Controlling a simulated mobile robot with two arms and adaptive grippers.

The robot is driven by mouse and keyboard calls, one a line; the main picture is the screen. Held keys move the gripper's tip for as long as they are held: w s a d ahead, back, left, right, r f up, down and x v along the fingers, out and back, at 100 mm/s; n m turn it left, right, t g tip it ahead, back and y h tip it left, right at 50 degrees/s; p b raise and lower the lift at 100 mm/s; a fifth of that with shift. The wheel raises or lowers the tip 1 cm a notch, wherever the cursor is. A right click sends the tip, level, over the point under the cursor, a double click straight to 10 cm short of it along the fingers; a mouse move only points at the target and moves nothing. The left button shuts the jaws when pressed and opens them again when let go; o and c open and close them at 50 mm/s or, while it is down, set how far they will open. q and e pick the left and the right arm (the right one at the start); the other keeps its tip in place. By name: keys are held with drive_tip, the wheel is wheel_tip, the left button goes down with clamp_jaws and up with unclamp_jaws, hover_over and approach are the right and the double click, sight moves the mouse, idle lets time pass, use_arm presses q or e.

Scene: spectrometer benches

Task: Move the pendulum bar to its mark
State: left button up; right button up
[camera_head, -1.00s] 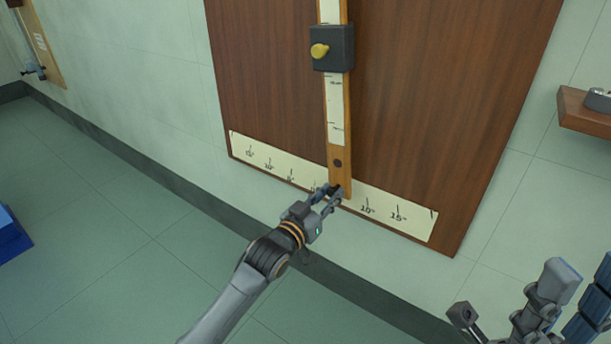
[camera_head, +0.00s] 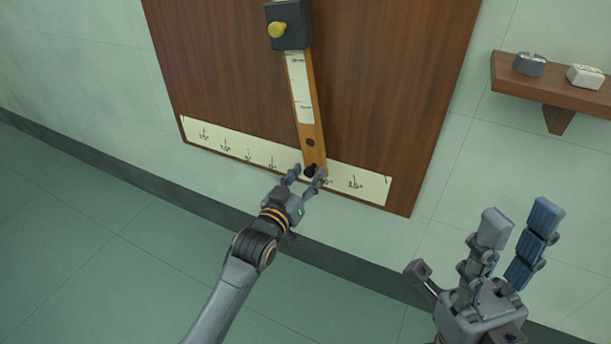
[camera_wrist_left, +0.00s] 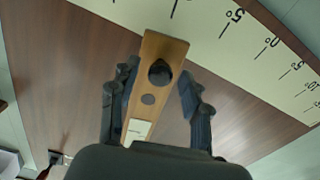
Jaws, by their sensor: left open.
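The pendulum bar (camera_head: 305,110) is a wooden strip with a white label, hanging from a dark block with a yellow knob (camera_head: 278,29). It tilts, its lower end to the right over the cream angle scale (camera_head: 240,145), just left of a partly hidden mark beside the 15° one. The left wrist view shows the bar's end (camera_wrist_left: 163,48) and its black knob (camera_wrist_left: 160,72). My left gripper (camera_head: 306,175) is open, its fingers on either side of the bar's end, with gaps visible in the left wrist view. My right gripper (camera_head: 470,245) is open and empty at lower right.
The brown wooden board (camera_head: 390,80) is on the pale tiled wall. A wooden shelf (camera_head: 555,92) at right carries a grey item (camera_head: 529,64) and a white item (camera_head: 585,76). The green floor at lower left is clear.

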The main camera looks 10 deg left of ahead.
use_arm(q)
drive_tip(key=shift+s, duration=0.1)
drive_tip(key=v, duration=1.2)
